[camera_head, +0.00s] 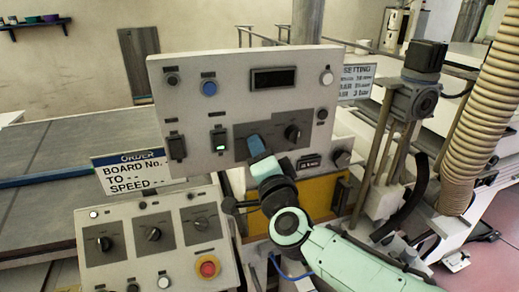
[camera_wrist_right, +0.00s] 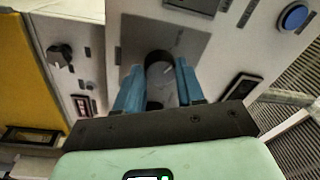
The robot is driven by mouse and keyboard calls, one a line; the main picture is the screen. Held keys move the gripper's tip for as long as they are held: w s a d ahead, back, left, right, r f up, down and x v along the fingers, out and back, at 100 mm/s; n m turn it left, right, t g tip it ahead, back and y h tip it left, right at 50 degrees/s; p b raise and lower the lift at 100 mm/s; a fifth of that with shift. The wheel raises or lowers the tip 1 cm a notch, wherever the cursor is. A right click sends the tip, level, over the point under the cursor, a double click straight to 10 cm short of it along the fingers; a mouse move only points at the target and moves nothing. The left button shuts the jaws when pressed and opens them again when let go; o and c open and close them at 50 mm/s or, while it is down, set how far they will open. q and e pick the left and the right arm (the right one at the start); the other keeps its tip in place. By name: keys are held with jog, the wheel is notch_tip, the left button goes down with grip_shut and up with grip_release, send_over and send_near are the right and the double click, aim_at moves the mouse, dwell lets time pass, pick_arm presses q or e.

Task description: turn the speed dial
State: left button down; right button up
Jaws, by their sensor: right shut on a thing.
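My right gripper (camera_head: 256,148) reaches up to the upright control panel (camera_head: 180,100), at the left part of its grey plate. In the right wrist view its two blue fingers (camera_wrist_right: 160,80) stand on either side of a dark round dial (camera_wrist_right: 158,68) and are shut on it. In the head view the fingers hide this dial. Another black dial (camera_head: 292,132) shows on the grey plate just right of the fingers. The labels are too small to read, so I cannot tell from them which one is the speed dial. My left gripper is not in view.
A sloped console (camera_head: 130,265) with several dials and a red stop button (camera_head: 208,267) stands at the lower left. An order sign (camera_head: 130,172) is beside the panel. A post with a motor (camera_head: 415,95) and a ribbed hose (camera_head: 485,120) stand at the right.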

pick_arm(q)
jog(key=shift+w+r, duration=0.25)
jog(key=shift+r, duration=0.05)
pick_arm(e)
jog(key=shift+n, duration=1.3)
jog(key=o, duration=1)
jog(key=shift+o, duration=0.2)
jog(key=shift+s+d+f, duration=0.1)
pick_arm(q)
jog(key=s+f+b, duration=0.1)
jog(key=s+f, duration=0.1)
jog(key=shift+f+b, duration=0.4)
pick_arm(e)
jog(key=v, duration=1.3)
